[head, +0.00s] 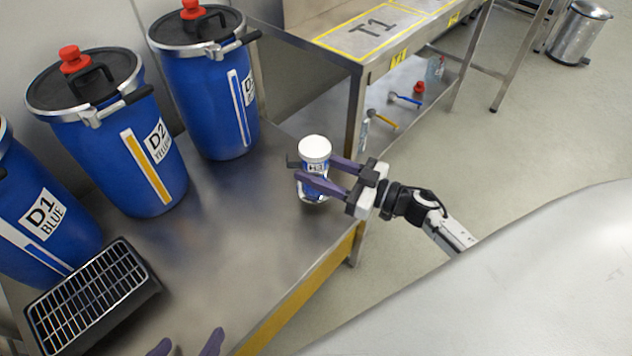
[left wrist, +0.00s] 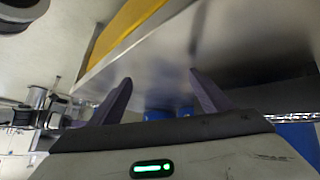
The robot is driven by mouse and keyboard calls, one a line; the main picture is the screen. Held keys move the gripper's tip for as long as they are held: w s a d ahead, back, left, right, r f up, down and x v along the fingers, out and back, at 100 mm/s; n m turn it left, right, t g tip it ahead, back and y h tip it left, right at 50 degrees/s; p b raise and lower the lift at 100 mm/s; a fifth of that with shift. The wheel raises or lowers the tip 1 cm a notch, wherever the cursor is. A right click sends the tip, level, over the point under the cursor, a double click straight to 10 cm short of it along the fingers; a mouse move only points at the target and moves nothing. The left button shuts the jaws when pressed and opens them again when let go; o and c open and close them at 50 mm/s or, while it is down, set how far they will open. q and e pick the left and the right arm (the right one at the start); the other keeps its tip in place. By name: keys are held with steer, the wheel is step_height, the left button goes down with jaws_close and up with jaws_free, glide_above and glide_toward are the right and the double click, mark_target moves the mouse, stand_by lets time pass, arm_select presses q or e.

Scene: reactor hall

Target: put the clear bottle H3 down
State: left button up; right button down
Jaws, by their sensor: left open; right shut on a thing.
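The clear bottle H3 (head: 313,188) has a white cap and a blue-and-white label. It is upright at the right end of the steel bench (head: 225,235). My right gripper (head: 318,175) comes from the right, with its purple fingers shut on the bottle's sides. The bottle's base is over or on the bench top; I cannot tell if it touches. My left gripper (head: 190,345) shows only its fingertips at the bottom edge of the head view, open and empty. Its two fingers also stand apart in the left wrist view (left wrist: 161,95).
Blue drums D1 (head: 45,215), D2 (head: 110,150) and a third drum (head: 205,90) line the bench's back. A black grated tray (head: 90,300) sits at the front left. Table T1 (head: 375,30) stands beyond, with small items on its lower shelf. The bench's middle is clear.

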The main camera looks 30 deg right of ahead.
arm_select(q)
steer(key=shift+w+d+f+h+b, duration=0.2)
steer(key=shift+d+b, duration=0.15)
steer(key=shift+b, duration=0.15)
steer(key=shift+w+d+f+h+b, duration=0.1)
steer(key=shift+d+h+b, duration=0.15)
steer(key=shift+b, duration=0.2)
arm_select(e)
step_height(320, 180, down, 3)
steer(key=shift+r, duration=0.2)
arm_select(q)
steer(key=shift+d+r, duration=0.2)
steer(key=shift+d, duration=0.05)
arm_select(e)
steer(key=shift+f, duration=0.15)
arm_select(q)
steer(key=shift+r, duration=0.2)
steer(key=shift+d, duration=0.1)
arm_select(e)
steer(key=c, duration=1)
jaws_free()
steer(key=shift+f, duration=0.15)
